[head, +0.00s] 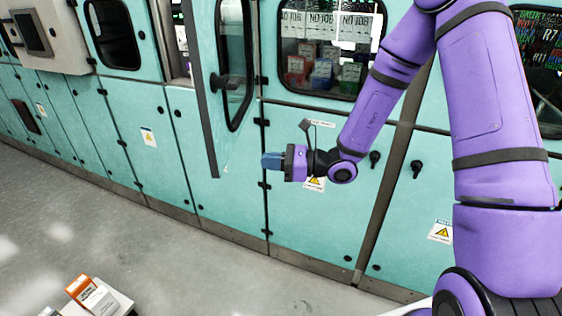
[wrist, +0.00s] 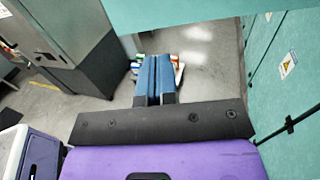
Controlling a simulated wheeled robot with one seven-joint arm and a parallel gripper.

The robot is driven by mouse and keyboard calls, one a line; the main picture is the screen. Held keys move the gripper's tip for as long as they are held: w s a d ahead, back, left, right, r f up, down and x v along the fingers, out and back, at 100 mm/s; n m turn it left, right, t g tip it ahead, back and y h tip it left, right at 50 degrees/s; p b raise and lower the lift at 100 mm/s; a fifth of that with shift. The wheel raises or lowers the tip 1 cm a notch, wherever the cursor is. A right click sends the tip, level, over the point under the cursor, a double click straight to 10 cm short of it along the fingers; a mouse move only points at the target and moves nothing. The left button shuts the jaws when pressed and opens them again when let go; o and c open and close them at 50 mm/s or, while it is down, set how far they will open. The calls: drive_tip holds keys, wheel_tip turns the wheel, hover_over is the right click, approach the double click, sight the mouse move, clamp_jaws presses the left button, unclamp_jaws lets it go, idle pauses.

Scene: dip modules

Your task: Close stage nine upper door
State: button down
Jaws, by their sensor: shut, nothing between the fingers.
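In the head view, an upper cabinet door (head: 207,110) with a dark-framed window stands open, swung out from the teal cabinet row. It has a black handle on its face. I cannot read a stage number on it. My gripper (head: 268,161) is shut and empty, just right of the open door's lower part and in front of the lower cabinets. In the wrist view my gripper's blue fingers (wrist: 153,72) are pressed together. A teal panel (wrist: 200,12), which looks like the open door's lower part, crosses the top of that view. Whether the fingers touch it is unclear.
Closed teal lower doors (head: 310,225) with black latches line the wall. Boxes on a white cart or tray (head: 95,297) stand on the floor at lower left. A grey cabinet (wrist: 75,40) stands at left in the wrist view. The grey floor (head: 180,270) between is mostly clear.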

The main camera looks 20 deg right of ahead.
sight(227, 159)
drive_tip(key=x, duration=0.8)
drive_tip(key=shift+w+a, duration=0.15)
drive_tip(key=shift+a, duration=0.15)
drive_tip(key=shift+a, duration=0.1)
